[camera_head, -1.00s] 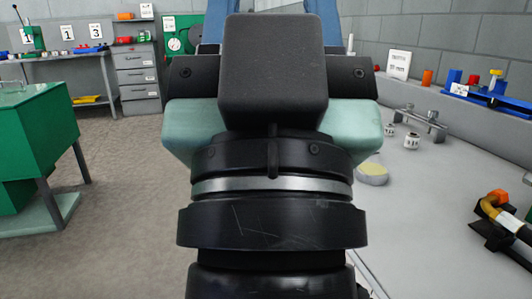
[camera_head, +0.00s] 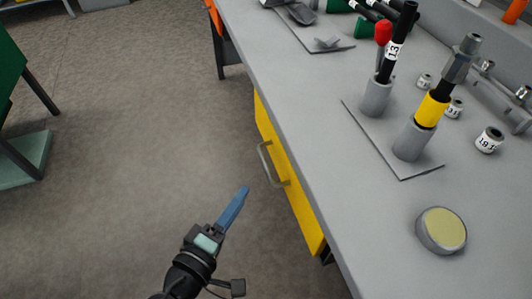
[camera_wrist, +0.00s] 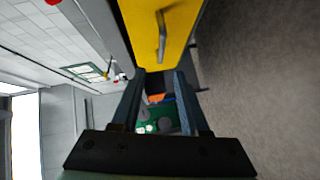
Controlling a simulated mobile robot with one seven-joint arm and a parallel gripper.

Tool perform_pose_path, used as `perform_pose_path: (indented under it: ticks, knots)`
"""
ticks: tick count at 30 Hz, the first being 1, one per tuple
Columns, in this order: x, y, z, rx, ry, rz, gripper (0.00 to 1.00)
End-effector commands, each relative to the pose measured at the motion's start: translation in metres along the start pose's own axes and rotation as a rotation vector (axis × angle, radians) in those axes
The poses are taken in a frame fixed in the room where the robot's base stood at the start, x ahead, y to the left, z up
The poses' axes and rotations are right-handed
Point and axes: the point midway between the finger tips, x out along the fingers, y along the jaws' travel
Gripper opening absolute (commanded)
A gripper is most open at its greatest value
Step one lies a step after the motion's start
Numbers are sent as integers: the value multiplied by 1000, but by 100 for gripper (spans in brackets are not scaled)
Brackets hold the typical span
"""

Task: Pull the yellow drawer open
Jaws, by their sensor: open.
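The yellow drawer (camera_head: 292,187) sits under the grey worktop, its front facing left over the floor. Its metal bar handle (camera_head: 267,163) stands out from the front. My gripper (camera_head: 240,194) is left of the handle and apart from it, with its blue fingers pointing up and right in the head view. In the wrist view the fingers of my gripper (camera_wrist: 158,75) are spread with nothing between them. There the yellow drawer front (camera_wrist: 182,18) and its handle (camera_wrist: 161,36) lie just beyond the fingertips. The drawer looks shut against the bench.
The grey worktop (camera_head: 290,105) overhangs the drawer. On it stand tools in grey holders (camera_head: 410,140), a round pad (camera_head: 441,230) and small labelled cylinders (camera_head: 489,139). A green table (camera_head: 8,70) is at the left. The floor (camera_head: 130,170) between is clear.

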Motion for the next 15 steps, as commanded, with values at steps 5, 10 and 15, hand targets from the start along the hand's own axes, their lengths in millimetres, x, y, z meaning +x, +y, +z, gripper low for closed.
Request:
perform_pose_path:
  ticks: [5,10,15]
  knots:
    - [1,-7,6,-66,-6,17,45]
    - [30,-7,7,-62,-9,19,45]
    - [67,-6,7,-60,-8,17,45]
